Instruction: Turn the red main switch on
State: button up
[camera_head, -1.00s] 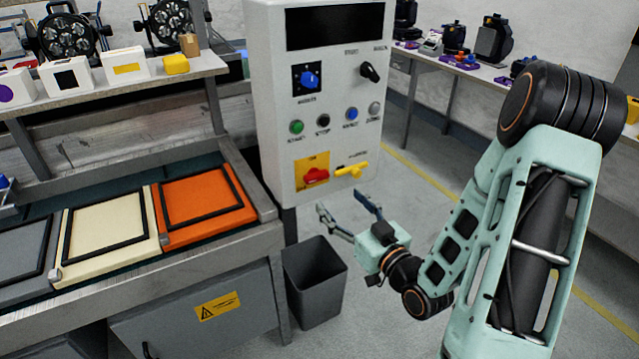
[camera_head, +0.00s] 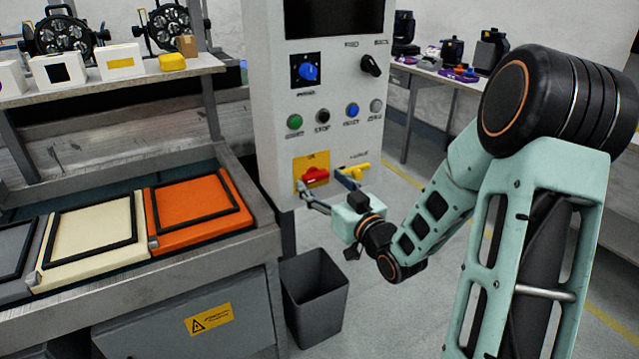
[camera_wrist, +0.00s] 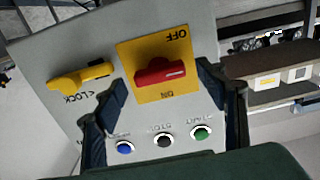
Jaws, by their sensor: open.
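The red main switch (camera_head: 314,175) sits on a yellow plate low on the grey control cabinet. In the wrist view, which is upside down, the red handle (camera_wrist: 161,73) lies roughly crosswise between the OFF and ON labels. Beside it is a yellow lever (camera_head: 356,171) with a LOCK label, also seen in the wrist view (camera_wrist: 80,79). My gripper (camera_head: 323,186) is open in front of the panel at the switch. In the wrist view its fingers (camera_wrist: 160,82) stand on either side of the red handle, with nothing held. I cannot tell if they touch the panel.
Above the switch are a green button (camera_head: 294,122), a black one (camera_head: 323,117), a blue one (camera_head: 352,110) and a blue knob (camera_head: 308,71). A bin (camera_head: 314,300) stands below. A workbench with an orange panel (camera_head: 195,208) is at left. Open floor lies to the right.

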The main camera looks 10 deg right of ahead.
jog(key=shift+x, duration=0.9)
jog(key=shift+c, duration=0.4)
jog(key=c, duration=1.1)
